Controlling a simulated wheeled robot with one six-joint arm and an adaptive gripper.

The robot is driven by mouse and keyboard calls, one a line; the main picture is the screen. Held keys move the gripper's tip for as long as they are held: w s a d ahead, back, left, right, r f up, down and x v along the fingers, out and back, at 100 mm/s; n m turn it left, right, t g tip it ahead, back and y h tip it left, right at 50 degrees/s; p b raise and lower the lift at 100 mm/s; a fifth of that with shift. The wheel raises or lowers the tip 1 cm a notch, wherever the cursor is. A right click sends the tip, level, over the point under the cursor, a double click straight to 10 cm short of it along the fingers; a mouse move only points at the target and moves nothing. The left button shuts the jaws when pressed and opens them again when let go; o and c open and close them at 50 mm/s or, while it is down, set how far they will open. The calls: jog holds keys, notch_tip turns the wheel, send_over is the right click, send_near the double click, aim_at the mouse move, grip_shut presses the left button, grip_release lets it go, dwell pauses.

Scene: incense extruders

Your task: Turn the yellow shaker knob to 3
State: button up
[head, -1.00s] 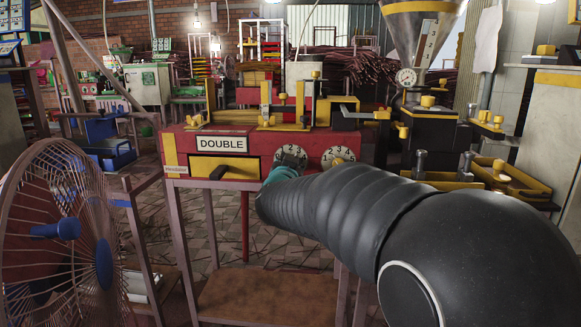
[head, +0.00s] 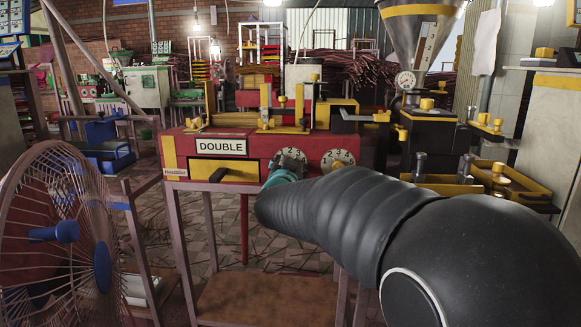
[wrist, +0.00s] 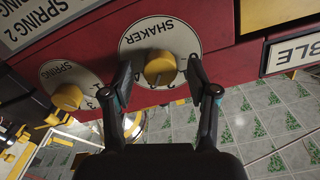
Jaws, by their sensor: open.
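In the wrist view the yellow shaker knob (wrist: 159,68) sits on a round white dial (wrist: 160,36) marked SHAKER, on a red panel. The picture is turned, so the word stands upside down. Digits show at the knob's lower edge; which one it points at I cannot tell. My gripper (wrist: 159,63) is open, one finger on each side of the knob, with gaps seen on both sides. In the head view my gripper (head: 281,178) is in front of the left dial (head: 291,158), and my arm hides its lower part and knob.
A second dial marked SPRING, with its own yellow knob (wrist: 67,97), is close beside the shaker dial. The red machine carries a DOUBLE label (head: 222,146) and a yellow drawer (head: 217,172). A wire fan (head: 62,230) stands at the left. A low wooden shelf (head: 265,298) is below.

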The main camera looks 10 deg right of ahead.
jog(key=v, duration=1.1)
jog(key=shift+s, duration=0.35)
jog(key=shift+a+r, duration=0.1)
